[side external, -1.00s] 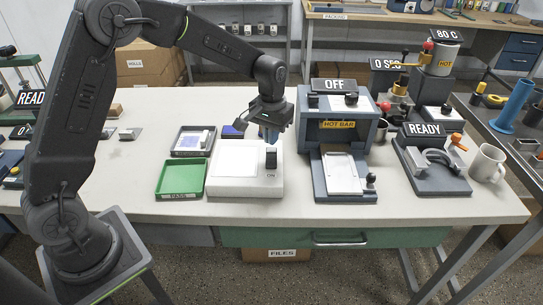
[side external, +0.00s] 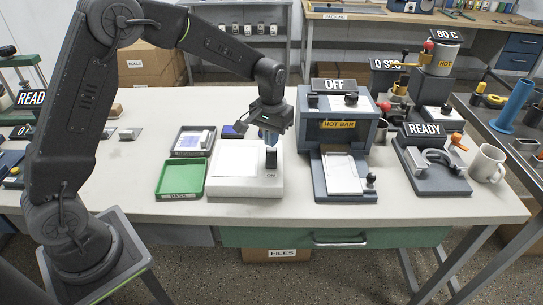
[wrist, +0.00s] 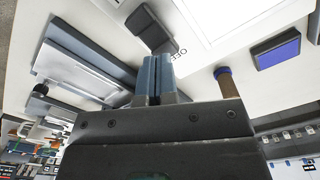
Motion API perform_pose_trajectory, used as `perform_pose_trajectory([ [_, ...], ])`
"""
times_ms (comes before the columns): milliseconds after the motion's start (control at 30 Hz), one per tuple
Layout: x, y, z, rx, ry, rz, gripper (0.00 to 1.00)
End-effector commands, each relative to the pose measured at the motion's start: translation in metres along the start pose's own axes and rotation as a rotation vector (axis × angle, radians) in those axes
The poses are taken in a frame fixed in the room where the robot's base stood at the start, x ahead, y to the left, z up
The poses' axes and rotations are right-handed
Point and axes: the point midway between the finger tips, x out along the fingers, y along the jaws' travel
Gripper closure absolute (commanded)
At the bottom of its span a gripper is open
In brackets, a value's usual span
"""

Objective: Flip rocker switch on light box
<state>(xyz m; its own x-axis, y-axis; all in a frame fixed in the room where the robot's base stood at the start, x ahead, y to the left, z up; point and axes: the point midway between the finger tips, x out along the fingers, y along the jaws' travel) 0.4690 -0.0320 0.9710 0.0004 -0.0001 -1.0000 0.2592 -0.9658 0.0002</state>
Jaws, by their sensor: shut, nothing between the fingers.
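The light box (side external: 221,187) is a white box with a pale panel on the bench. Its dark rocker switch (side external: 271,159) stands at the box's right side. My gripper (side external: 269,141) is shut and empty, pointing down with its blue fingertips at the upper end of the switch. In the wrist view the shut fingertips (wrist: 156,62) lie just beside the dark rocker switch (wrist: 150,27), next to an OFF label. I cannot tell whether they touch it. The panel (wrist: 225,10) looks bright white in the wrist view.
A green tray (side external: 181,193) and a grey tray (side external: 175,153) stand left of the light box. The hot bar machine (side external: 310,134) stands close on the right. Bench space in front is clear.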

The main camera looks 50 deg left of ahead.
Motion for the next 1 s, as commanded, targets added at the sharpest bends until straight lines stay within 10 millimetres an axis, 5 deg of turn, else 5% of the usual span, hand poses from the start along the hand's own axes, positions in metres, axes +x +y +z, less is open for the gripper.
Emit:
perform_pose_trajectory([
  [1000, 0.015, 0.0, 0.0, 0.0, 0.0, 0.0, 1.0],
])
